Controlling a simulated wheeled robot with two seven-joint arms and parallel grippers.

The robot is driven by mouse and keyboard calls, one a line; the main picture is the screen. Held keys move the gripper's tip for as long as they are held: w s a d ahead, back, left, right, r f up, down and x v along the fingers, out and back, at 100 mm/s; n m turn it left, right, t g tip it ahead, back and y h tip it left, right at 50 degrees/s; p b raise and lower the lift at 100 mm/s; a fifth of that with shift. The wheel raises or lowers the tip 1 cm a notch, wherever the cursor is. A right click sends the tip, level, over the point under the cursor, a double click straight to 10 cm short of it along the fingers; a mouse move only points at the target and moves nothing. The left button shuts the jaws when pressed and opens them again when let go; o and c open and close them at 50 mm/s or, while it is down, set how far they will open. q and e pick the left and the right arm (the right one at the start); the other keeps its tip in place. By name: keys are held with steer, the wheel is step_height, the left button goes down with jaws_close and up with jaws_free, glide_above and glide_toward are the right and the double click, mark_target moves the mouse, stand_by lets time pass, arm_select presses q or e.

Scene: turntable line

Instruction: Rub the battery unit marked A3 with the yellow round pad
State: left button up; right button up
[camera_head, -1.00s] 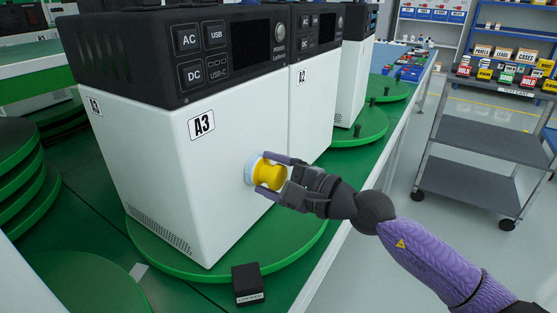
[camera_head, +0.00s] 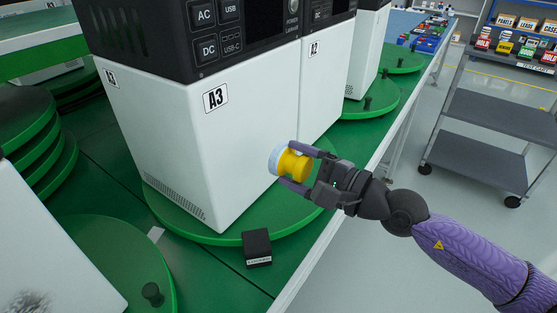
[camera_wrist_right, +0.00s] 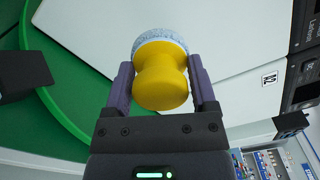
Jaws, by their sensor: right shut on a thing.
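The battery unit marked A3 (camera_head: 180,140) is a white box with a dark control top, upright on a green turntable (camera_head: 215,237). Its A3 label (camera_head: 215,97) is on the front face. My right gripper (camera_head: 290,165) is shut on the yellow round pad (camera_head: 296,167), which has a pale blue-white face turned toward the unit's front, near its lower right edge. Whether the face touches the unit I cannot tell. In the right wrist view the pad (camera_wrist_right: 162,78) sits between both fingers of the right gripper (camera_wrist_right: 160,88). My left gripper is not in view.
A white unit marked A2 (camera_head: 323,85) stands behind A3 on the right. A small black box (camera_head: 257,246) lies at the turntable's front edge. Stacked green discs (camera_head: 40,165) are at left. A white casing with a dark smudge (camera_head: 45,265) is lower left. A grey cart (camera_head: 485,150) stands right.

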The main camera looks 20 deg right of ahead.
mark_target(307, 173)
steer(key=shift+s+d, duration=0.25)
steer(key=shift+s, duration=0.15)
steer(key=shift+s+d+f, duration=0.1)
steer(key=shift+s+d, duration=0.05)
steer(key=shift+f+b+v, duration=0.2)
steer(key=shift+b+v, duration=0.9)
steer(key=shift+b, duration=0.15)
steer(key=shift+s+d+r, duration=0.15)
steer(key=shift+r, duration=0.15)
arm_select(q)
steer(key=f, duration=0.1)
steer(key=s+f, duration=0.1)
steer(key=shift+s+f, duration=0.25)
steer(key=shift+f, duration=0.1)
arm_select(e)
steer(key=shift+r, duration=0.1)
